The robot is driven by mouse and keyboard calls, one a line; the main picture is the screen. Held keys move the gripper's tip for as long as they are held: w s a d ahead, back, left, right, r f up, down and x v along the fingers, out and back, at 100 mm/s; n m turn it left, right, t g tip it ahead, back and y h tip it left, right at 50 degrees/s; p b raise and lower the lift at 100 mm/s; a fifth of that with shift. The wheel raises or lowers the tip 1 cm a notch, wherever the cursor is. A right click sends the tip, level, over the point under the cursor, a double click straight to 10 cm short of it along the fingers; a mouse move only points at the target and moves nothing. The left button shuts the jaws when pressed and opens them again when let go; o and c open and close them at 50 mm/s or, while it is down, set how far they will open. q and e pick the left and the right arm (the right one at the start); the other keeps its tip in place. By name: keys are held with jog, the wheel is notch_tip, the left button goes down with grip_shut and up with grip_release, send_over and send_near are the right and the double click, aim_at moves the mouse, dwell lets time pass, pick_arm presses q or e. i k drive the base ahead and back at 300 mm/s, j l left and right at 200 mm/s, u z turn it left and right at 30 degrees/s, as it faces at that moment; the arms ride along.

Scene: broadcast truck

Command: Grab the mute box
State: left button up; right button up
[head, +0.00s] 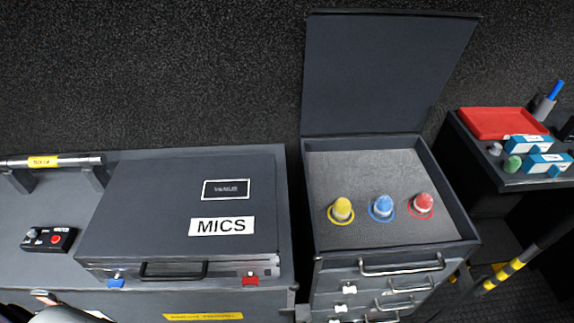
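A small black box (48,239) with a grey knob, a red button and white lettering lies on the grey counter at the far left; it looks like the mute box, though its lettering is too small to read surely. It sits left of the closed dark case marked MICS (150,205), apart from it. Nothing covers the box. Neither gripper can be made out; only a pale rounded shape shows at the bottom left edge, and I cannot tell what it is.
A metal rail (70,160) with a yellow label runs behind the box. An open-lidded drawer unit (380,235) holds yellow, blue and red knobbed pieces. A right-hand shelf carries a red tray (492,123) and blue-white boxes (527,146). A yellow-black striped bar (500,274) stands lower right.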

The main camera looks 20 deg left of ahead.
aim_at(44, 243)
jog(key=u, duration=2.3)
jog(key=i+j+z, duration=0.15)
jog(key=z, duration=0.15)
jog(key=i+j+z, duration=0.1)
jog(key=j+z, duration=0.5)
jog(key=i+j+z, duration=0.1)
jog(key=j, duration=0.8)
jog(key=i+j+z, duration=0.15)
jog(key=j, duration=0.75)
jog(key=i+j+z, duration=0.1)
jog(key=j, duration=0.8)
